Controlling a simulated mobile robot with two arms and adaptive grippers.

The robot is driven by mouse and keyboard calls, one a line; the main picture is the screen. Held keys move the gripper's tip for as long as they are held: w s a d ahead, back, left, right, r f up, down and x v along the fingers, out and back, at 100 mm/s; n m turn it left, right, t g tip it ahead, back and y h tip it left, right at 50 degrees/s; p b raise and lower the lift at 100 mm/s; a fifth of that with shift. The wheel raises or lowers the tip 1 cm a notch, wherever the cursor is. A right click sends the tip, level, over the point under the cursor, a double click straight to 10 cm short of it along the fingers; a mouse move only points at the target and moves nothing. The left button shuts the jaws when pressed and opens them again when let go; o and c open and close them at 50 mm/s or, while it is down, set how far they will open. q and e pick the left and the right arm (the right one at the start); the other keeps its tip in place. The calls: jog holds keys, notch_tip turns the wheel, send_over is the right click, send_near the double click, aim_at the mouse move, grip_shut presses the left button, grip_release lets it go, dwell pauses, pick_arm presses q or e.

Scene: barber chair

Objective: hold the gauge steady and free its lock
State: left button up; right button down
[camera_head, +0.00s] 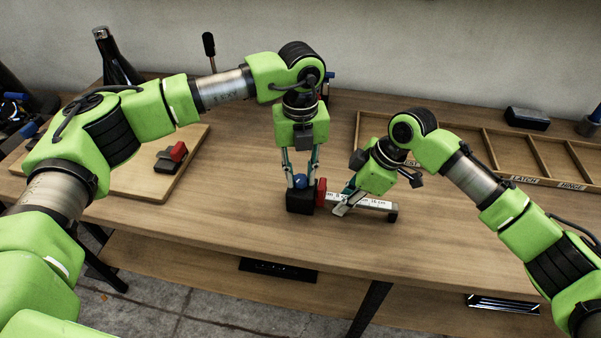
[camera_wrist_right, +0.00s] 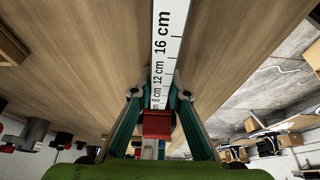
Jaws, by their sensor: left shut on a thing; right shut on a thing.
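The gauge has a black base block (camera_head: 299,203) with a blue knob (camera_head: 300,181) on top, a red slider (camera_head: 321,192) and a white scale bar (camera_head: 375,203) marked in cm. It lies on the table. My left gripper (camera_head: 301,178) points down and is shut on the blue knob. My right gripper (camera_head: 346,205) reaches in from the right, shut on the scale bar just right of the red slider. In the right wrist view, the scale bar (camera_wrist_right: 165,45) runs between my right gripper's fingers (camera_wrist_right: 157,95), with the red slider (camera_wrist_right: 157,125) nearer the camera.
A wooden board (camera_head: 130,188) at left carries a black and red block (camera_head: 170,157). A compartment tray (camera_head: 470,160) with labels stands behind my right arm. A dark bottle (camera_head: 117,62) stands at back left. Bare table lies in front of the gauge.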

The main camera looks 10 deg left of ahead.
aim_at(301, 178)
pick_arm(q)
jog(key=shift+n, duration=2.3)
jog(key=o, duration=1.1)
jog(key=shift+o, duration=0.2)
jog(key=shift+r, duration=0.1)
notch_tip(301, 178, up, 12)
pick_arm(e)
jog(key=c, duration=1.9)
grip_release()
